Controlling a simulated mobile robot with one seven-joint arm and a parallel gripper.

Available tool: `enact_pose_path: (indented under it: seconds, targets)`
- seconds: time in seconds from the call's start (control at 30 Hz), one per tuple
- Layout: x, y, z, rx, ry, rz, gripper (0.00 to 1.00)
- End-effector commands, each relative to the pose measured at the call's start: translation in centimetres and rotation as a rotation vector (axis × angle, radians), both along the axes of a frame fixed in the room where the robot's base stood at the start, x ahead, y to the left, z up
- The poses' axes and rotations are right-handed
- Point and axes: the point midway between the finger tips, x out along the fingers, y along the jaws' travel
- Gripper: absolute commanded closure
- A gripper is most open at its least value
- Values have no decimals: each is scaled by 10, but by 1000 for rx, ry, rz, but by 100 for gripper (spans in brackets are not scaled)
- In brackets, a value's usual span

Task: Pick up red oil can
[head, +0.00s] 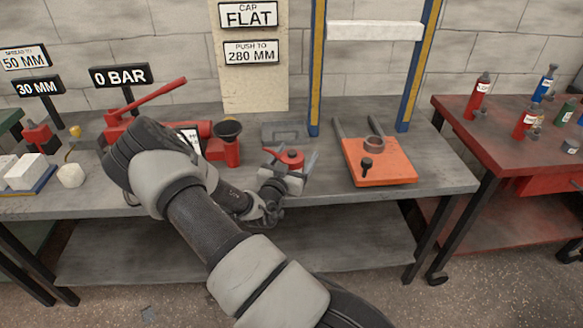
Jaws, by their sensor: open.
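The object's lower part is hidden behind the gripper's pale body.
A red pump (214,146) with a long lever and dark funnel stands left of my gripper. An orange plate fixture (385,173) with posts sits right. A red table (468,150) at right holds several bottles, some red. The grey bench's (440,182) front right is clear.

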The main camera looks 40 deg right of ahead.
Motion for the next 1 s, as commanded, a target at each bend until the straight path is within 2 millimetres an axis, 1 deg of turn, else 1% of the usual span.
enact_pose_path:
  seconds: [0.13,0.17,0.4,0.5,0.67,0.77,0.87,1.0]
  targets:
    - [0,0,0,0,0,0,23]
    - [0,0,0,0,0,0,27]
    - [0,0,0,0,0,0,67]
    - [0,0,1,-2,-2,0,82]
    - [0,0,1,-2,-2,0,82]
    - [0,0,6,-1,-3,0,82]
    - [1,0,19,-2,-5,1,82]
    - [0,0,47,-2,-7,0,82]
